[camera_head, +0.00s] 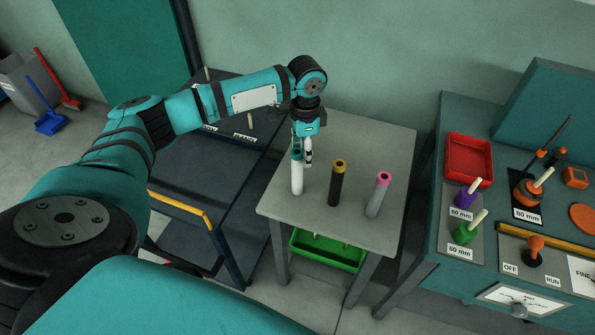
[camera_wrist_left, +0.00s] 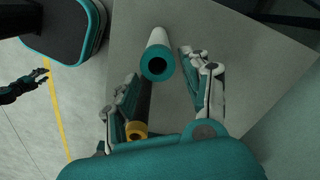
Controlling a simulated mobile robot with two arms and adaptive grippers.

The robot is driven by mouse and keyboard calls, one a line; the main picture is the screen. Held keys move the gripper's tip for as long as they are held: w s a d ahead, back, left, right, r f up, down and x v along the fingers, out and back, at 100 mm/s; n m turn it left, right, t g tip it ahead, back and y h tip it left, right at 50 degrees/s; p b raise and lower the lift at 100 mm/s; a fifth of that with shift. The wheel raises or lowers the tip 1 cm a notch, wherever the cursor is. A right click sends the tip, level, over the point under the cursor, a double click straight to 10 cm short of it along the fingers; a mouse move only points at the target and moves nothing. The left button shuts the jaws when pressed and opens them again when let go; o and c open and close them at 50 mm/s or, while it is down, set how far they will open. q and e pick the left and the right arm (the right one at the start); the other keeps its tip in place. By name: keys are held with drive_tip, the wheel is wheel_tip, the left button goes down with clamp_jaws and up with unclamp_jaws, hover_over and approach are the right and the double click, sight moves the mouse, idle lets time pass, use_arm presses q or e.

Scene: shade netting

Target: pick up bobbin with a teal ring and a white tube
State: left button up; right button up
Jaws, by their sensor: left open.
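The bobbin with a teal ring and a white tube (camera_head: 297,178) stands upright on the grey table, leftmost in a row of three. My left gripper (camera_head: 303,158) is open, pointing down at its top. In the left wrist view the teal ring (camera_wrist_left: 157,64) shows end-on between the spread fingers of the left gripper (camera_wrist_left: 162,72). The fingers look apart from it. In the head view the gripper partly hides the ring. A dark gripper at the left edge of the wrist view, apparently my right one (camera_wrist_left: 35,80), is away from the table; its jaws are too small to read.
A black bobbin with a yellow ring (camera_head: 338,184) and a grey bobbin with a pink ring (camera_head: 379,195) stand to the right on the grey table (camera_head: 325,228). A green crate (camera_head: 327,252) is below. A dark cart (camera_head: 200,170) is left, a teal workbench (camera_head: 436,190) right.

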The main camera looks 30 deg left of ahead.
sight(301, 165)
use_arm(q)
drive_tip(key=f, duration=0.5)
drive_tip(key=shift+s+a+f+p, duration=0.2)
drive_tip(key=shift+a+f+p, duration=0.05)
drive_tip(key=shift+a+p, duration=0.15)
drive_tip(key=shift+f, duration=0.2)
drive_tip(key=c, duration=0.8)
clamp_jaws()
use_arm(e)
drive_tip(key=shift+w+r, duration=0.5)
